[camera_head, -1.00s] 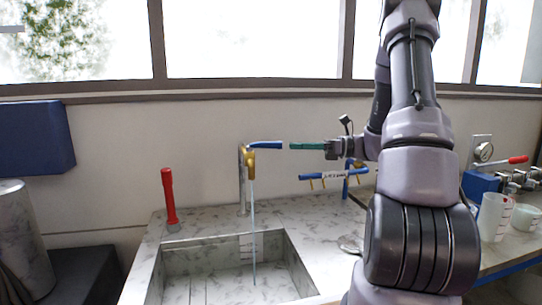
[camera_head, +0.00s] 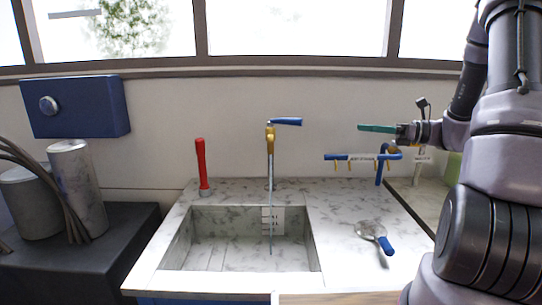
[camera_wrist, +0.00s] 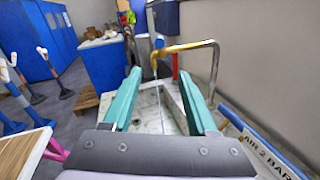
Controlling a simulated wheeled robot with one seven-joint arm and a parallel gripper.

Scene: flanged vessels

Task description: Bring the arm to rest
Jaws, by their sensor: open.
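My gripper (camera_head: 377,128) is level, pointing left, to the right of the tap and apart from it. In the wrist view its two green fingers (camera_wrist: 160,76) stand wide apart with nothing held between them. The brass tap (camera_head: 270,142) with a blue lever (camera_head: 286,121) stands behind the sink. The lever points right, toward my gripper. A thin stream of water (camera_head: 270,215) falls from the tap into the sink. The tap's curved spout (camera_wrist: 190,46) also shows ahead in the wrist view.
The marble sink basin (camera_head: 185,240) lies below the tap. A red-handled tool (camera_head: 201,168) stands left of it. A blue labelled pipe rack (camera_head: 340,157) is just below my gripper. A blue-handled strainer (camera_head: 372,232) lies on the counter. Metal vessels (camera_head: 76,180) stand far left.

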